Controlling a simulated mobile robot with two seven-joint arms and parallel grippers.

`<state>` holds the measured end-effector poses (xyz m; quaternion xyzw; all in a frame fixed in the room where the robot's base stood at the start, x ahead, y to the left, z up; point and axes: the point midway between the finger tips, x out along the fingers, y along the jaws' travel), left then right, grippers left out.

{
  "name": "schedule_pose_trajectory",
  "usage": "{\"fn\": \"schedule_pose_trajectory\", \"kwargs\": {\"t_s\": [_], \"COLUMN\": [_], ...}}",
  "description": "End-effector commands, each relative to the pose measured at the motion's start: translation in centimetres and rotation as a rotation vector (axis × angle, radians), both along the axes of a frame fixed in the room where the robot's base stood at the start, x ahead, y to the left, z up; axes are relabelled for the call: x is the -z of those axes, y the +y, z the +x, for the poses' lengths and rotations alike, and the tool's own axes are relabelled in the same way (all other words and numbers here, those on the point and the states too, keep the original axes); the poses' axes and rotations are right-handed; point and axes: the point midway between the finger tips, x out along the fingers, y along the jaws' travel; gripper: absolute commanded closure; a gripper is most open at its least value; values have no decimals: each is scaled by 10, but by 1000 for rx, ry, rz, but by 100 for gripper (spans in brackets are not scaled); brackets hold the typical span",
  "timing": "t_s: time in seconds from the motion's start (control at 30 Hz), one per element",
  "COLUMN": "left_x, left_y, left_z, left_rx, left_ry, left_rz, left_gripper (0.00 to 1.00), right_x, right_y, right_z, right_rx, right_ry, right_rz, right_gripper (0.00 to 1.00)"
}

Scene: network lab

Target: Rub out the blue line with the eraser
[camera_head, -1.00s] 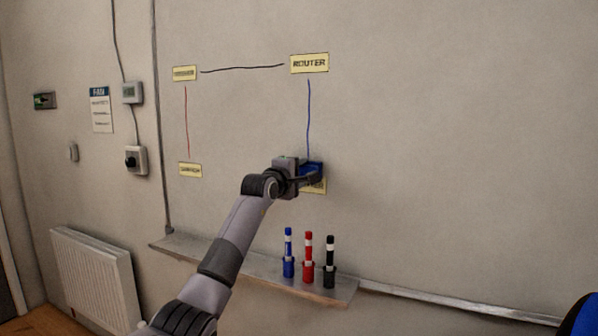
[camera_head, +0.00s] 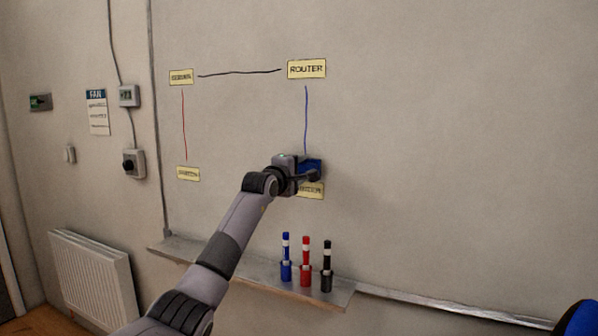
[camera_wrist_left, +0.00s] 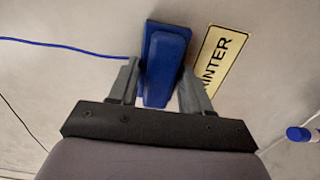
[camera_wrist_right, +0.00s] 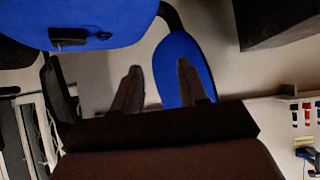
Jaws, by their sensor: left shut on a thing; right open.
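The blue line (camera_head: 306,120) runs down the whiteboard from the ROUTER label (camera_head: 307,69) to just above my left gripper (camera_head: 304,171). My left gripper is shut on the blue eraser (camera_head: 313,165), at the line's lower end. In the left wrist view the eraser (camera_wrist_left: 167,62) sits between the fingers, at or close to the board; contact is hard to tell. The blue line (camera_wrist_left: 65,46) reaches the left finger there, and no blue shows between eraser and the partly hidden PRINTER label (camera_wrist_left: 222,60). My right gripper (camera_wrist_right: 157,75) is open and empty, away from the board.
A black line (camera_head: 240,73) and a red line (camera_head: 184,125) join other labels at left. Blue (camera_head: 286,257), red (camera_head: 306,262) and black (camera_head: 327,266) markers stand on the ledge (camera_head: 225,262) below. A blue chair (camera_wrist_right: 90,20) is near my right gripper.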

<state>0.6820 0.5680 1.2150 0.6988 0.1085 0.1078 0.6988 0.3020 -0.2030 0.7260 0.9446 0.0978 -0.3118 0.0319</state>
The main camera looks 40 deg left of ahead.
Motion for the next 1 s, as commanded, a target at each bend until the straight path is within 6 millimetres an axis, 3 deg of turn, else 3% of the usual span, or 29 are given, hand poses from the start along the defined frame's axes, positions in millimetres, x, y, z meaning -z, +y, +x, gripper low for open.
{"fn": "schedule_pose_trajectory", "kwargs": {"t_s": [0.1,0.37,0.6,1.0], "left_x": [-16,-24,-45,-66], "left_y": [0,0,1,1], "left_z": [-1,-1,0,2], "left_rx": [-1,0,-1,0], "left_ry": [-1,-1,-1,-3], "left_rz": [3,0,0,1], "left_gripper": [76,76,76,76], "right_x": [-12,-18,-36,-30], "right_y": [0,0,0,0], "right_z": [0,0,0,0], "right_rx": [0,0,0,0], "right_ry": [0,0,0,0], "right_rz": [0,0,0,0], "right_gripper": [57,57,57,57]}}
